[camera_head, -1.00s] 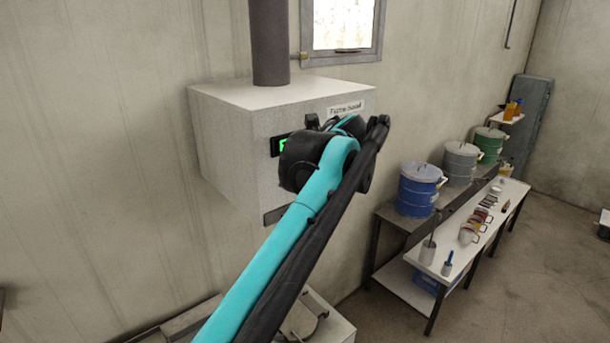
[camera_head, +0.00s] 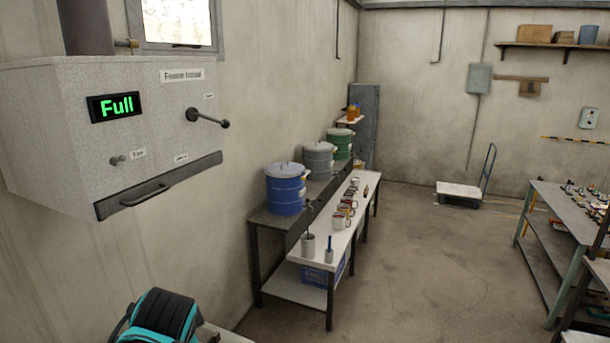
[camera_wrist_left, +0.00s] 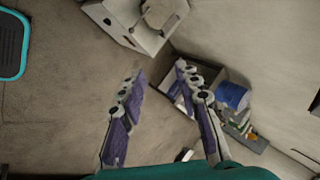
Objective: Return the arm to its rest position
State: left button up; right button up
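My left gripper (camera_wrist_left: 159,72) shows in the left wrist view. Its two fingers are spread apart with nothing between them, above bare floor. In the head view only a teal and black part of my arm (camera_head: 165,316) shows, low at the bottom left edge. It is clear of the wall box and the bench. No gripper shows in the head view, and my right gripper is in neither view.
A white bench (camera_head: 325,240) holds mugs and ladle pots, beside a blue drum (camera_head: 286,190). A shelf rack (camera_head: 560,250) stands right. The middle floor is open.

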pick_arm(q)
jog(key=s+d+f+n+h+b, duration=0.1)
jog(key=f+b, duration=0.4)
jog(key=f, duration=0.5)
jog(key=s+d+f+n+h+b, duration=0.1)
jog(key=s+d+f+n+b, duration=0.2)
jog(key=f, duration=0.8)
jog(key=s+d+f+n+h+b, duration=0.1)
jog(key=s+d+f+n+b, duration=0.1)
jog(key=s+f+n+b, duration=0.4)
notch_tip(320, 180, down, 5)
jog(key=shift+d+f+b, duration=0.15)
jog(key=shift+d+b, duration=0.2)
jog(key=shift+b, duration=0.4)
